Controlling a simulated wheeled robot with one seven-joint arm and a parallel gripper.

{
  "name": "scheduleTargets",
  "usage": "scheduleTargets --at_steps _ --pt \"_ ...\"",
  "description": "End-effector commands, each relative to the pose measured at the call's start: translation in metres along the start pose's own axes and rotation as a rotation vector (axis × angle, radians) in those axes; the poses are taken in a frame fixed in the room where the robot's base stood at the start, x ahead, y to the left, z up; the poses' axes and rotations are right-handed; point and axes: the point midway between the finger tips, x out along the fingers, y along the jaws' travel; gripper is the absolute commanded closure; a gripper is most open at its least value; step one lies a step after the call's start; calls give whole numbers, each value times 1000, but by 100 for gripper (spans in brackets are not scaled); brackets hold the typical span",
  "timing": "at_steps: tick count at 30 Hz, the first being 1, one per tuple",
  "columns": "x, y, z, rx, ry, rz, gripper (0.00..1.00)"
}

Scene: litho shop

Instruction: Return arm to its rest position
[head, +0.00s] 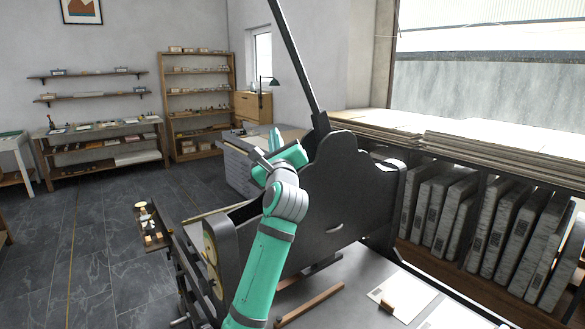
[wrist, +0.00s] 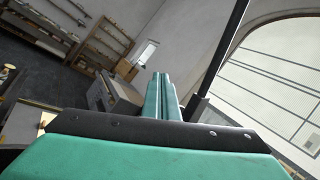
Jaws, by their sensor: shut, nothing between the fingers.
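My teal and grey arm rises from the bottom of the head view, in front of a dark metal press (head: 340,185). Its upper end, with my gripper (head: 275,136), points up and away, left of the press's tall side plate. In the wrist view my gripper (wrist: 161,80) shows as two teal fingers side by side, shut, with nothing held. Much of the gripper is hidden behind the wrist in the head view.
A long dark lever (head: 295,55) rises from the press. The grey press bed (head: 350,290) carries a wooden bar (head: 310,305) and papers (head: 402,296). Stone slabs (head: 440,210) stand in a rack at right. Open floor (head: 100,240) lies at left, before shelves (head: 197,100).

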Motion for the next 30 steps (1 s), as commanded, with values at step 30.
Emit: scheduleTargets --at_steps 30 --pt "-283 138 -334 -1205 252 129 100"
